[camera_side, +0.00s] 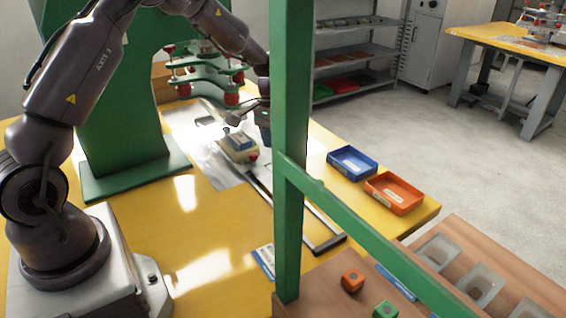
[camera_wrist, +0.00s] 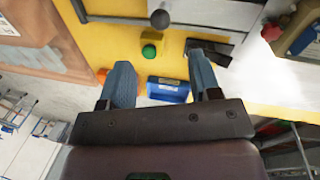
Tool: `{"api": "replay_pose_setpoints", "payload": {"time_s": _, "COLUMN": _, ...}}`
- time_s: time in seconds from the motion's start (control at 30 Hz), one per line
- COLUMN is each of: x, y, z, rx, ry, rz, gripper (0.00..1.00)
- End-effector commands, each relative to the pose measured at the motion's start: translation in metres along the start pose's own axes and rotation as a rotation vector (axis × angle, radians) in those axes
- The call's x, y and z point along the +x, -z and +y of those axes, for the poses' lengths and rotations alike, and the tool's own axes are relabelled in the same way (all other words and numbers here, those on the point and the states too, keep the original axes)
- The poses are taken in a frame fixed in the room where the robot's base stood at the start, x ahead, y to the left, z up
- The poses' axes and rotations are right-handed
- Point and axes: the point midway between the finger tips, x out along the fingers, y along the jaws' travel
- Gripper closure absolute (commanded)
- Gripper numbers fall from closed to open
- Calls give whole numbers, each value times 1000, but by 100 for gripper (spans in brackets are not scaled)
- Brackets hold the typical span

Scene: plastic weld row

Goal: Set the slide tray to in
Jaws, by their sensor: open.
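In the side view, a cream fixture (camera_side: 238,152) with a blue top and a red knob stands by the green press, at the far end of a pair of dark rails (camera_side: 318,221). I take it to be on the slide tray, but the tray's edges are hard to make out and I cannot tell its exact position. My gripper (camera_side: 264,122) is above and right of the fixture, partly hidden by a green post. In the wrist view my gripper (camera_wrist: 163,75) is open and empty. A grey bar with a dark knob (camera_wrist: 160,18) lies beyond the fingers.
A green post (camera_side: 290,130) and sloping rail stand in front. A blue bin (camera_side: 351,162) and an orange bin (camera_side: 394,192) sit at the table's right edge. The press head (camera_side: 206,75) with red parts hangs above the fixture. The yellow tabletop (camera_side: 195,240) is mostly clear.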

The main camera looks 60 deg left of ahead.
Motion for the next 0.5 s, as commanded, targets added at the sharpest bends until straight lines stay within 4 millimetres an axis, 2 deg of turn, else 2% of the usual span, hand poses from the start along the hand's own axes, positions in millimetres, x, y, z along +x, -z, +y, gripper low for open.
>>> {"api": "replay_pose_setpoints", "payload": {"time_s": 0.1, "x": -17, "y": 1, "z": 0, "rx": 0, "ry": 1, "rz": 2, "gripper": 43}}
{"api": "replay_pose_setpoints", "payload": {"time_s": 0.2, "x": -24, "y": 0, "z": 0, "rx": 0, "ry": 0, "rz": 1, "gripper": 43}}
{"api": "replay_pose_setpoints", "payload": {"time_s": 0.5, "x": -27, "y": 0, "z": 0, "rx": 0, "ry": 0, "rz": 0, "gripper": 43}}
